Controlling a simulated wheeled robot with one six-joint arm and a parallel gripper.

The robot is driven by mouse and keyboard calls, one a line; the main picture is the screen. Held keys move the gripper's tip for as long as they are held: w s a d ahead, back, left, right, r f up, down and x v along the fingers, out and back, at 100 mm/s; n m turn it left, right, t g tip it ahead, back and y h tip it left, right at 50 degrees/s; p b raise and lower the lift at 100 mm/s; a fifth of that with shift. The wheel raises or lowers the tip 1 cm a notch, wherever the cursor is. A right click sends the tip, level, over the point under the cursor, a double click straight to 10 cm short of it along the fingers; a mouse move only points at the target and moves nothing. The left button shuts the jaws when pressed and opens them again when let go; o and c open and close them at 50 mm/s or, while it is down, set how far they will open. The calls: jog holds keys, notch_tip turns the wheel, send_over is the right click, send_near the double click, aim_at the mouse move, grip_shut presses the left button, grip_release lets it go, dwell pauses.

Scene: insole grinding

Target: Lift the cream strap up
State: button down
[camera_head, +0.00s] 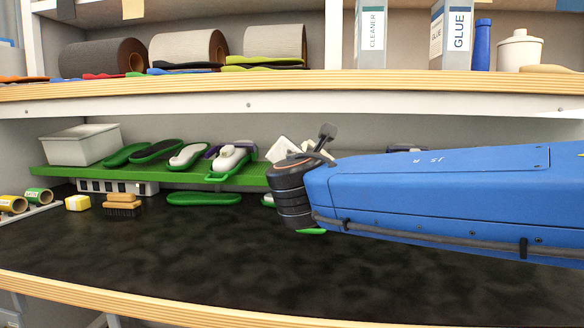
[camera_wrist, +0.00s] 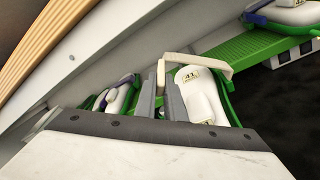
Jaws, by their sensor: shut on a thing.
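The cream strap (camera_wrist: 200,60) shows in the wrist view as a pale band that stands raised and bent over the top of a white form marked 41 (camera_wrist: 192,80). The form sits in a green holder (camera_wrist: 228,100). My gripper (camera_wrist: 162,88) is shut on the strap's left end, with its two grey fingers on either side of it. In the head view, my gripper (camera_head: 325,136) is at the end of the blue arm, over the green shelf.
Several insole holders (camera_head: 186,156) rest on the green shelf (camera_head: 90,176), with a white bin (camera_head: 80,146) at its left end. The wooden upper shelf (camera_head: 200,86) runs above. The front bench is clear.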

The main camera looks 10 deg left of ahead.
jog(key=shift+s+d+r+m+y, duration=0.1)
jog(key=shift+d+r+m+y, duration=0.05)
jog(key=shift+d+r+m, duration=0.4)
jog(key=shift+d+r+m+y, duration=0.1)
jog(key=shift+d+r+m, duration=0.2)
jog(key=shift+d+m, duration=0.3)
jog(key=shift+s+d+r+m+y, duration=0.15)
jog(key=shift+d+r+m, duration=0.3)
jog(key=shift+d, duration=0.3)
jog(key=shift+w+d, duration=0.1)
jog(key=c, duration=1.8)
grip_release()
jog(key=shift+c, duration=0.2)
jog(key=v, duration=1.7)
jog(key=shift+f, duration=0.25)
jog(key=shift+s+d, duration=0.1)
jog(key=shift+s, duration=0.15)
